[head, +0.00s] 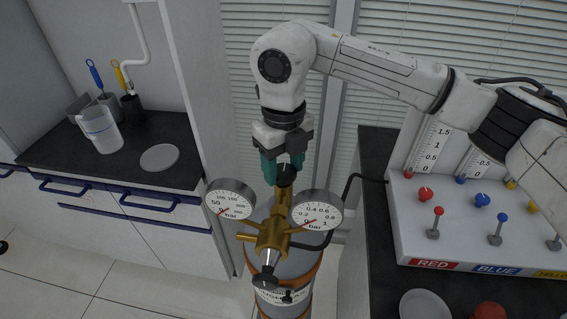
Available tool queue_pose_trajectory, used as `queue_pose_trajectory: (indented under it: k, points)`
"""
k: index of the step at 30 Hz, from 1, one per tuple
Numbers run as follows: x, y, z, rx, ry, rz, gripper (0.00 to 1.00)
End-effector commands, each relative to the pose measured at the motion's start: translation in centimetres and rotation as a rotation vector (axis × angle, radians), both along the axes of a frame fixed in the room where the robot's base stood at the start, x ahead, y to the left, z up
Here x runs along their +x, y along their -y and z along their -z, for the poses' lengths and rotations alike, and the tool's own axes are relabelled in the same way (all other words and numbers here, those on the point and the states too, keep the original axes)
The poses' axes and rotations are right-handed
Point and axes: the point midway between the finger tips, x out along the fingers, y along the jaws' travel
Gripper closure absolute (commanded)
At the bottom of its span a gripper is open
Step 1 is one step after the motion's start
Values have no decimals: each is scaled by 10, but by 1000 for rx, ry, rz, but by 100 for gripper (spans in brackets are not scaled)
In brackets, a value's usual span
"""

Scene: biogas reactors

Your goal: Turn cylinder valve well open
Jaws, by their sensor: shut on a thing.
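The gas cylinder (288,299) stands upright in the middle of the head view, with orange bands and a partly hidden label. A brass regulator (268,238) with two round gauges is on its top. The left gauge (230,199) and the right gauge (317,210) are both marked in bar, each with a red needle. The dark cylinder valve knob (286,174) is at the top of the brass stem. My gripper (284,170) points down over it, its teal fingers shut on the knob. The fingers hide part of the knob.
A counter (60,155) at left holds a jug (101,130) and a grey disc (159,157). At right a white panel (450,235) has red, blue and yellow knobs and levers. A black hose (347,195) runs right from the regulator.

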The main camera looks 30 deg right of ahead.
Motion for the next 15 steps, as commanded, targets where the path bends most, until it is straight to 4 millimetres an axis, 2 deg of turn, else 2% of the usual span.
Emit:
queue_pose_trajectory:
  k: [8, 15]
  points:
    - [0, 1, 2, -3, 0, -75, 76]
    - [0, 1, 3, -3, 1, -249, 76]
